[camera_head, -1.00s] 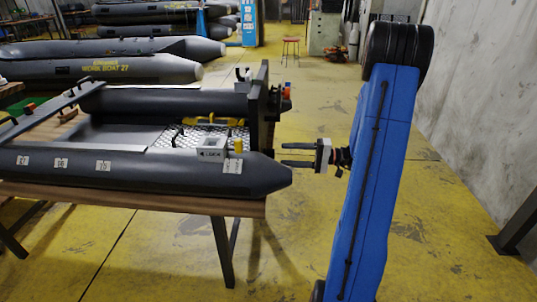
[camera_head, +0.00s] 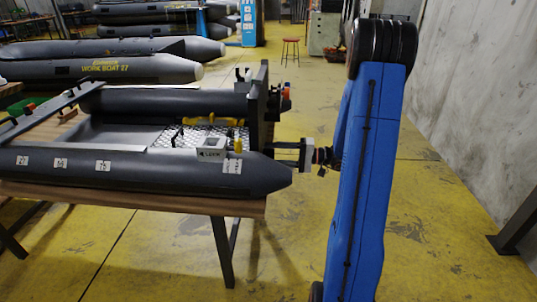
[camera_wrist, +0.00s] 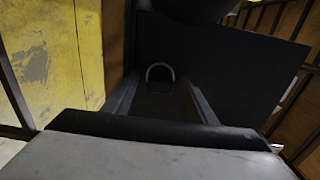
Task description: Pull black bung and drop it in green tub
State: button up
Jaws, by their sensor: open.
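A grey loop handle (camera_wrist: 160,72) stands out against a dark surface in the wrist view, between my fingers' far ends. It appears to belong to the black bung, whose body I cannot make out in the shadow. My gripper (camera_head: 274,151) is open, its two fingers pointing left at the boat's stern, just behind the near tube's tip. In the wrist view my gripper (camera_wrist: 160,92) has one finger on each side of the loop, with no clear contact.
The grey inflatable boat (camera_head: 130,170) lies on a wooden table (camera_head: 150,199). Its dark transom (camera_head: 258,105) stands upright at the stern. The yellow floor to the right is open, up to a concrete wall (camera_head: 475,110).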

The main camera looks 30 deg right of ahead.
dwell(0.8)
grip_shut()
jog(key=shift+v, duration=2.85)
jog(key=shift+s+d, duration=0.1)
jog(key=shift+d, duration=0.05)
